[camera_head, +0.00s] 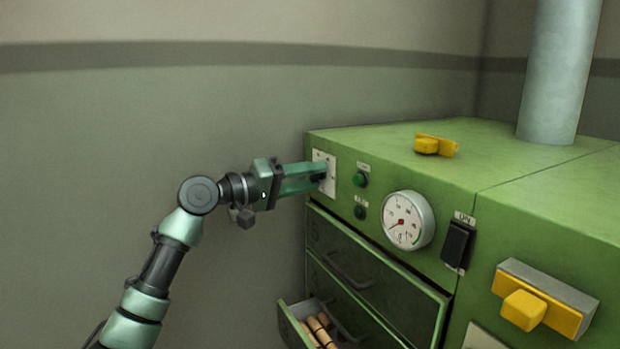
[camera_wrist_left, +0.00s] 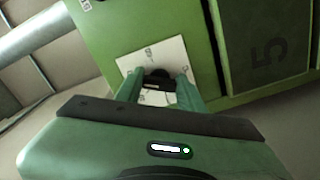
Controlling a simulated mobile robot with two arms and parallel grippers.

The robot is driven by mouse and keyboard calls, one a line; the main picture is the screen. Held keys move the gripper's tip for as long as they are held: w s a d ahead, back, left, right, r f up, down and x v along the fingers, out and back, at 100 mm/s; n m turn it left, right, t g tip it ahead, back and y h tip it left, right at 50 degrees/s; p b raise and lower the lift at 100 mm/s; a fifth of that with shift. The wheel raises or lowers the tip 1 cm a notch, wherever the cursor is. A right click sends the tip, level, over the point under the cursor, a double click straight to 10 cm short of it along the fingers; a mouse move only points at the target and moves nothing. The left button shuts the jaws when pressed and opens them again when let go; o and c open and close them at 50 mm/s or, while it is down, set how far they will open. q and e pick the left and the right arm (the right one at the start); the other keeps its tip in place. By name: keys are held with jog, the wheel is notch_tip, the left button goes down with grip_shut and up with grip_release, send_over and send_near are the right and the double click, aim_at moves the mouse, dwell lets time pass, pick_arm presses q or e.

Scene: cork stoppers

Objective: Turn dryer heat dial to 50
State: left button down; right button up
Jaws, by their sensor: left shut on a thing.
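The green dryer (camera_head: 440,170) stands at the right of the head view. Its heat dial is a dark knob (camera_head: 319,177) on a white plate (camera_head: 331,160) at the front panel's left end. My left gripper (camera_head: 318,172) is shut on the knob. In the left wrist view the black knob (camera_wrist_left: 157,74) sits between the two green fingers, with the white plate (camera_wrist_left: 175,50) behind it. The plate's markings are too small to read, and the fingers partly hide the knob, so I cannot tell its setting. My right gripper is not in view.
Right of the plate are a green button (camera_head: 360,180), a round gauge (camera_head: 408,221) and a black switch (camera_head: 457,244). Below, an open drawer (camera_head: 291,321) holds several corks (camera_head: 320,331). Yellow handles (camera_head: 524,310) are at the right.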

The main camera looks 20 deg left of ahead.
pick_arm(q)
jog(key=c, duration=0.9)
grip_release()
jog(key=shift+f, duration=0.2)
jog(key=shift+r, duration=0.1)
jog(key=shift+b+v, duration=1.1)
jog(key=shift+v, duration=2.8)
